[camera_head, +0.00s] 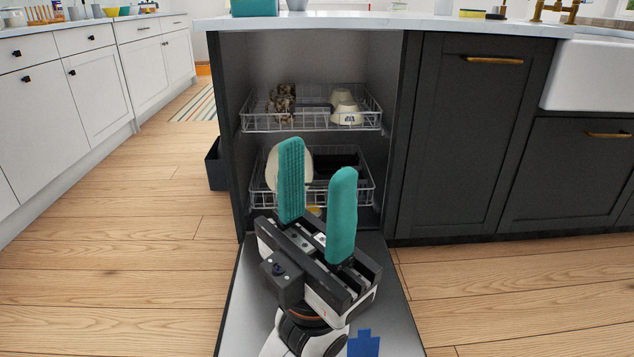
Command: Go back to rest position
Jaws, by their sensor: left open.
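My left gripper (317,215) has two teal fingers standing apart with nothing between them. It is above the lowered dishwasher door (398,310), in front of the lower rack. The upper rack (258,126) holds brown patterned items and pale cups or bowls (346,112). The lower rack (366,190) holds a pale plate (272,166) on its left and something dark on its right, both partly hidden by the fingers. My right gripper does not show.
Dark cabinets (465,140) stand right of the dishwasher, with a white sink (595,77) beyond. White cabinets (95,85) line the left. A dark bin (215,165) stands beside the dishwasher. Wooden floor (130,270) is clear on the left.

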